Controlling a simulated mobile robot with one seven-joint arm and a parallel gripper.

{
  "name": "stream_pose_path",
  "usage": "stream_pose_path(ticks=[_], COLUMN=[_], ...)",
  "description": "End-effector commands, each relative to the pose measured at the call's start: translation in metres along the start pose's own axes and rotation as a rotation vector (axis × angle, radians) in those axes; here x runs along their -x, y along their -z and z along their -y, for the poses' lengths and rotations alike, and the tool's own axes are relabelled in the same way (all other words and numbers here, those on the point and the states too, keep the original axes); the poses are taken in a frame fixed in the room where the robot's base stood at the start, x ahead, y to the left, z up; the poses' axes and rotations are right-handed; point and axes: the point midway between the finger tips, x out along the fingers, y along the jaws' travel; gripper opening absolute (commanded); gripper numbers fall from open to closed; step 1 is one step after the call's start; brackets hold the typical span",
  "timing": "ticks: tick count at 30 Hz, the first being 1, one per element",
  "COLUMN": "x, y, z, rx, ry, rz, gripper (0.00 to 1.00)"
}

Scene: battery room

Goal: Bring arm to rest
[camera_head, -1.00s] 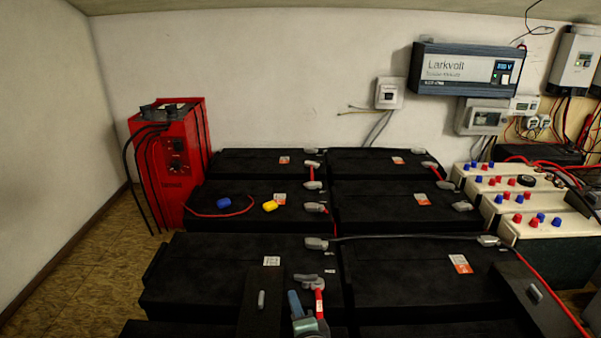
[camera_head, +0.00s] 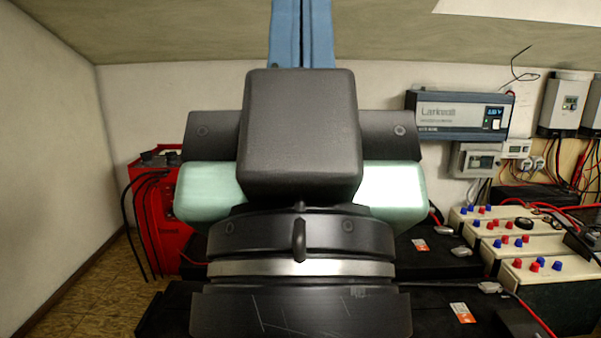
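My gripper (camera_head: 301,35) is raised upright close in front of the camera and fills the middle of the view. Its black and pale green body hides much of the room behind it. Two blue fingers rise from behind a dark block at the top and run out of the picture. They stand side by side with only a thin dark line between them, so it looks shut. I see nothing held, but the fingertips are cut off by the top edge.
Black batteries (camera_head: 460,296) stand low behind my arm, mostly hidden. A red charger unit (camera_head: 160,215) stands at left. White batteries with red and blue caps (camera_head: 545,270) are at right. A Larkvolt box (camera_head: 455,115) and other devices hang on the back wall. Floor shows at lower left.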

Motion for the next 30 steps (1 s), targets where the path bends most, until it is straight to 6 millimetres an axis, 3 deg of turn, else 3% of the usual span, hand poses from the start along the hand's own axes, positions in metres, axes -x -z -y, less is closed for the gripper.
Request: stream_pose_path(ticks=[1,12,17,30], x=[-0.025,-0.093,-0.101,-0.1], y=[0.02,0.082,0.089,0.088], z=[0.0,0.0,0.0,0.0], rx=[-0.003,-0.009,-0.01,-0.011], ry=[0.0,0.003,0.004,0.004], rz=[0.005,0.008,0.009,0.009], gripper=[0.0,0.0,0.0,0.0])
